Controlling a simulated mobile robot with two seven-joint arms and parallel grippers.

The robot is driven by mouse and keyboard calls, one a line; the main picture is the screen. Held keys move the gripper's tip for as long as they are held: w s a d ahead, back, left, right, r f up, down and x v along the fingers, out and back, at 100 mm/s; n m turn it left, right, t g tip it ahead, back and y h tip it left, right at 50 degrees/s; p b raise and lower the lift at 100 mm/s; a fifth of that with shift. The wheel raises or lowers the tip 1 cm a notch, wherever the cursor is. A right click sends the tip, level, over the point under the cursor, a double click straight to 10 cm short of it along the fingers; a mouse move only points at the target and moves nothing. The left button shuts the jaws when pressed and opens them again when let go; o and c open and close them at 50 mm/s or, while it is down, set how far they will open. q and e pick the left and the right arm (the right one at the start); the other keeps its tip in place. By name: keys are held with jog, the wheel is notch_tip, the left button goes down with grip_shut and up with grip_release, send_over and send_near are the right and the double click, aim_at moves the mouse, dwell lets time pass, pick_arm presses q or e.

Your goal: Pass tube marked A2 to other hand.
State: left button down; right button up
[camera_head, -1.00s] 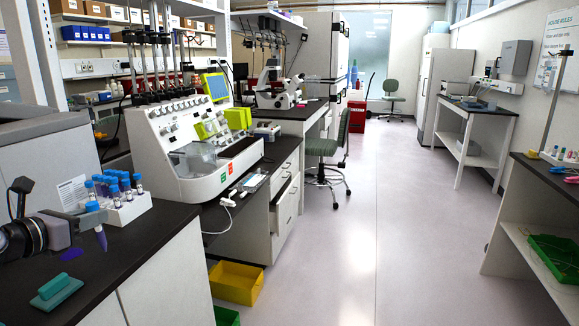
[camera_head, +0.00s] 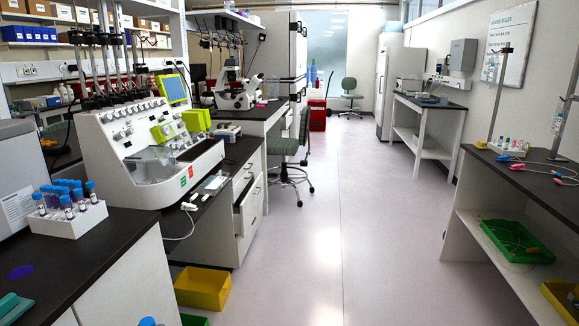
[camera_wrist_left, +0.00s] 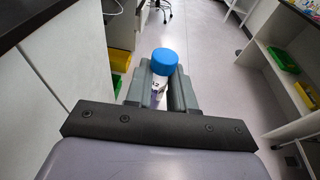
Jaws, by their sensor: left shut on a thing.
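A tube with a blue cap (camera_wrist_left: 163,62) is between the fingers of my left gripper (camera_wrist_left: 160,84) in the left wrist view. The gripper is shut on it. The tube's white label shows a small dark mark that seems to end in 2; the rest is hard to read. In the head view a blue cap (camera_head: 147,321) just shows at the bottom edge, and the left gripper itself is out of that frame. My right gripper is in neither view.
A white rack (camera_head: 72,222) with several blue-capped tubes stands on the dark left bench (camera_head: 95,262), near a teal block (camera_head: 12,306). A yellow bin (camera_head: 203,287) is on the floor beside the bench. The aisle floor (camera_head: 345,240) is clear. A right bench holds coloured items.

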pick_arm(q)
jog(key=s+d+r+m+g+h, duration=0.1)
jog(key=d+r+m+h, duration=0.3)
jog(key=d, duration=0.6)
jog(key=s+d+r+m+g+h, duration=0.2)
jog(key=d+r+h, duration=0.3)
jog(key=d, duration=0.5)
jog(key=shift+s+r+m+g+h, duration=0.3)
jog(key=shift+s+r+m, duration=0.5)
jog(key=shift+m, duration=0.1)
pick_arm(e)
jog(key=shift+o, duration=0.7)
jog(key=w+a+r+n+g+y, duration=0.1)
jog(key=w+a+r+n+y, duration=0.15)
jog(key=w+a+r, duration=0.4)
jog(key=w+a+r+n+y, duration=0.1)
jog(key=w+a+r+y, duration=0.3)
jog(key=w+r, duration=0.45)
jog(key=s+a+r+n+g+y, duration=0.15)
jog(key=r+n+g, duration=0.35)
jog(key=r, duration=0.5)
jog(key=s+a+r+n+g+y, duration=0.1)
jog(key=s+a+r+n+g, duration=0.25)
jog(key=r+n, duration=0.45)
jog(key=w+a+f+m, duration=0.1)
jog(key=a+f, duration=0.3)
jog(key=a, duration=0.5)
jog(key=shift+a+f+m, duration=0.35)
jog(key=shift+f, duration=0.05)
